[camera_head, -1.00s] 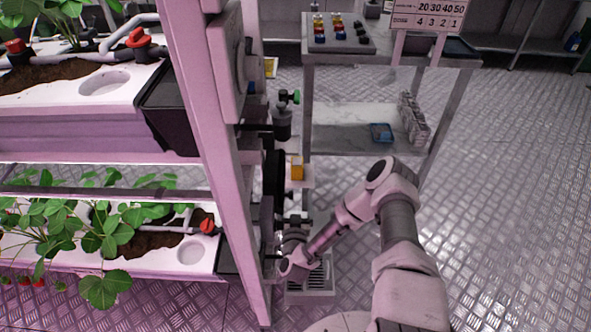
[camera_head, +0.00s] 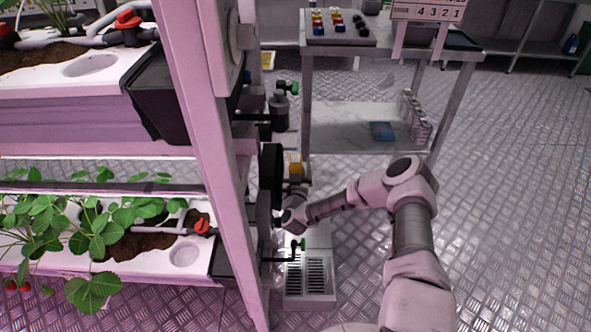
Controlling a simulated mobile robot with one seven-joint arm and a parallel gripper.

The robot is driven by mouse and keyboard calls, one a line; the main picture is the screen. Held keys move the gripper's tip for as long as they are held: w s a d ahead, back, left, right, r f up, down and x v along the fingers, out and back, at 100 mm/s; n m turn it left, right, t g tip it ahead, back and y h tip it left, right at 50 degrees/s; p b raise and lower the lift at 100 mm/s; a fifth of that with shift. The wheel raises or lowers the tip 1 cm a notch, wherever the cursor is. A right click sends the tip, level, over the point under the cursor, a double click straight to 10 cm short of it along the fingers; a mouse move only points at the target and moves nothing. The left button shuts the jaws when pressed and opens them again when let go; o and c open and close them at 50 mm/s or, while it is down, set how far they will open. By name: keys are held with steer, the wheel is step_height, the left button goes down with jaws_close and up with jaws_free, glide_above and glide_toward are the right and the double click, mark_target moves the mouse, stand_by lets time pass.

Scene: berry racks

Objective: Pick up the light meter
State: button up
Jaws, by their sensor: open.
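A small yellow-orange object (camera_head: 295,166), possibly the light meter, sits on a pale ledge beside the rack post, beyond my wrist. It is too small to identify surely. My gripper (camera_head: 297,182) is at the end of my arm, just on the near side of this object and very close to it in the picture. The fingers are small and hard to make out; the jaws are open, and I see nothing held. Whether they touch or straddle the yellow object cannot be told.
The rack post (camera_head: 213,150) and planted trays stand close on the left.

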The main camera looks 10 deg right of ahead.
jaws_close()
stand_by(0.4)
steer(key=shift+r, duration=0.1)
